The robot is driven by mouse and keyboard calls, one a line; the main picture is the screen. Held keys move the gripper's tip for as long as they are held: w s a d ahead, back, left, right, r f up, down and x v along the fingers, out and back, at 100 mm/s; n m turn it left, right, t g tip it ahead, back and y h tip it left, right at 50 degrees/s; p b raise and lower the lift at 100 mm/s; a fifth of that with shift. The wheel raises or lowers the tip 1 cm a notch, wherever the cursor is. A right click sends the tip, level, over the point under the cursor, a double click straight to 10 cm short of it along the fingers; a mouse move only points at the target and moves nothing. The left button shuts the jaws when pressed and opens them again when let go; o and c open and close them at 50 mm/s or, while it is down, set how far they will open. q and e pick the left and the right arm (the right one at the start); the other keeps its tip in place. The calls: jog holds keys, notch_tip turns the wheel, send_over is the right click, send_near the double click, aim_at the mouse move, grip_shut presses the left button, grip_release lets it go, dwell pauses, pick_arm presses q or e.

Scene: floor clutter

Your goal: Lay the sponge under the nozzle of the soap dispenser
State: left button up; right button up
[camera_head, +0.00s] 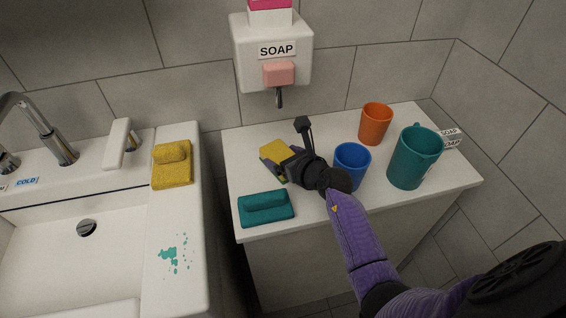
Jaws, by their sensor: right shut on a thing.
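The soap dispenser (248,68) is a white wall unit marked SOAP with a pink push button (279,74). Its dark nozzle (279,98) points down over the back of the white counter. My right gripper (278,162) is shut on a yellow and grey sponge (275,149), in front of and below the nozzle. The gripper hides part of this sponge; I cannot tell whether it touches the counter. A teal sponge-like block (266,208) lies at the counter's front left. Another yellow one (172,165) lies on the sink ledge. My left gripper is not in view.
A blue cup (352,160), an orange cup (375,124) and a teal pitcher (413,157) stand right of my gripper. The sink (60,260) is left, across a gap. The counter's back left is clear.

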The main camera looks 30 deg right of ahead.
jog(key=shift+r, duration=0.1)
jog(key=o, duration=0.8)
jog(key=shift+o, duration=0.5)
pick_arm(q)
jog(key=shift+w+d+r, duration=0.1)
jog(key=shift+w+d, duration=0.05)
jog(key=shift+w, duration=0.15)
pick_arm(e)
jog(key=shift+r, duration=0.15)
jog(key=p+v, duration=0.4)
jog(key=v, duration=0.7)
jog(key=shift+s+p, duration=0.1)
jog(key=shift+p, duration=0.3)
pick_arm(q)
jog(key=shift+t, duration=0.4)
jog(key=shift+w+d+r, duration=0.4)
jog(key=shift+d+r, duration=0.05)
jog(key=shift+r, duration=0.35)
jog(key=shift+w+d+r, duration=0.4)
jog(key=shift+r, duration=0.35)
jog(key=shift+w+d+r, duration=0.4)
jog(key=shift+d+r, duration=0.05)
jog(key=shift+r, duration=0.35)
pick_arm(e)
jog(key=shift+s, duration=0.45)
